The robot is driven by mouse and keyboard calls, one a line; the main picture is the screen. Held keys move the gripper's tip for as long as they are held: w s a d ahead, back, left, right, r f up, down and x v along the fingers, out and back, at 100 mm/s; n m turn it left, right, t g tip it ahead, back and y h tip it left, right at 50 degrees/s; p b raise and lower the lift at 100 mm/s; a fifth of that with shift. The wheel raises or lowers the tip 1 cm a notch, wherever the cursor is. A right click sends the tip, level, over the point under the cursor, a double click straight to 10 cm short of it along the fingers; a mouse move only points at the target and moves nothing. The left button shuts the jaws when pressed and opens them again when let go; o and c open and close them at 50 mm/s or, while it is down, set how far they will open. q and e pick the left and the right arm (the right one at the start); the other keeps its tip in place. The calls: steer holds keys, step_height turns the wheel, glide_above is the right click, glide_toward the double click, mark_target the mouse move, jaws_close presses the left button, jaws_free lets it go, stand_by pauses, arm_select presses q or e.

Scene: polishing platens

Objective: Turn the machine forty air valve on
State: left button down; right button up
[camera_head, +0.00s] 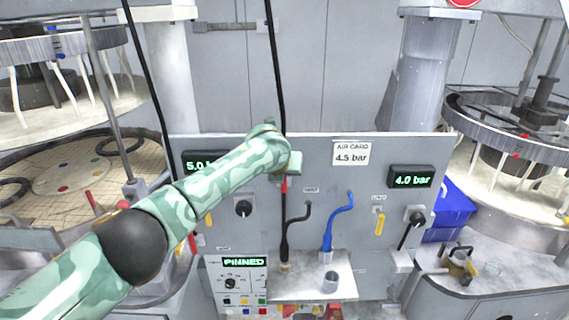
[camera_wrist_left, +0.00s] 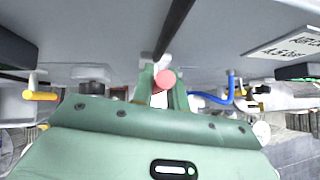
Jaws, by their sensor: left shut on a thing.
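My left gripper (camera_head: 286,172) reaches in from the left to the upper middle of the grey panel (camera_head: 330,150). It is shut on a red handle (camera_head: 284,185), which shows just below the fingers. In the left wrist view the handle's round pinkish-red end (camera_wrist_left: 165,79) sits between the two green fingers (camera_wrist_left: 161,90). The arm and fingers hide the fitting behind it. A yellow handle (camera_head: 380,223) hangs on the right of the panel, and another yellow handle (camera_wrist_left: 40,95) shows at the left in the wrist view. My right gripper is not in view.
The left display (camera_head: 200,165) reads 5.0, partly covered by my arm; the right display (camera_head: 411,177) reads 4.0 bar. An air card (camera_head: 351,153) reads 4.5 bar. Black (camera_head: 287,235) and blue (camera_head: 329,235) hoses stand below. A small display (camera_head: 243,261) reads PINNED.

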arm_select(q)
steer(key=shift+s+d+f+y, duration=0.1)
steer(key=shift+d+f+y, duration=0.05)
steer(key=shift+f+y, duration=0.15)
stand_by(0.4)
steer(key=c, duration=1.4)
jaws_free()
steer(key=shift+r, duration=0.1)
steer(key=shift+r, duration=0.1)
